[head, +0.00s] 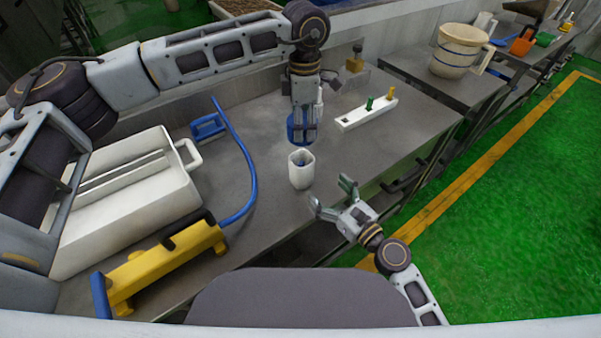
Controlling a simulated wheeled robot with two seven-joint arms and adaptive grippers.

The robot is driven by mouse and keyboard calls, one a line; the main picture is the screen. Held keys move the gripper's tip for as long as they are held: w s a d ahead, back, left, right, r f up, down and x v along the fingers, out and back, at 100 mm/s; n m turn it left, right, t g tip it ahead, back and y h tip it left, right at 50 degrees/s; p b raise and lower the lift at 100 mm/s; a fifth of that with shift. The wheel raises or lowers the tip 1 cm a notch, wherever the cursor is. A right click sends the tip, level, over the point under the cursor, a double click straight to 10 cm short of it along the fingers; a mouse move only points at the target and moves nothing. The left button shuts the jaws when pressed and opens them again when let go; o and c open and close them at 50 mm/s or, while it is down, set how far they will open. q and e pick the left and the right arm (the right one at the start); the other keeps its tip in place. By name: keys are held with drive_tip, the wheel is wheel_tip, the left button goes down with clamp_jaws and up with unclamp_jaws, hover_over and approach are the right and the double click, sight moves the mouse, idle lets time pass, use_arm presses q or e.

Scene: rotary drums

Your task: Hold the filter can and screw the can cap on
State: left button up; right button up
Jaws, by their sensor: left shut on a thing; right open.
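The white filter can (301,176) stands upright near the front edge of the grey table, with its open top facing up. Something blue shows inside its mouth. My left gripper (302,138) points down just above the can and is shut on the blue can cap (293,127), which its fingers partly hide. The cap appears apart from the can. My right gripper (331,199) is open and empty, to the lower right of the can at the table edge, its fingers pointing towards the can without touching it.
A white tray (185,190), a yellow tool (165,262) with a blue hose (250,170) and a blue brush-like item (208,127) lie to the left. A white block with green and yellow pegs (365,114) lies behind right. A beige bucket (457,50) stands on the farther table.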

sight(308, 170)
drive_tip(key=shift+w, duration=0.1)
drive_tip(key=shift+x, duration=5.95)
drive_tip(key=c, duration=1.5)
use_arm(q)
drive_tip(key=shift+f, duration=2.5)
use_arm(e)
drive_tip(key=shift+c, duration=0.2)
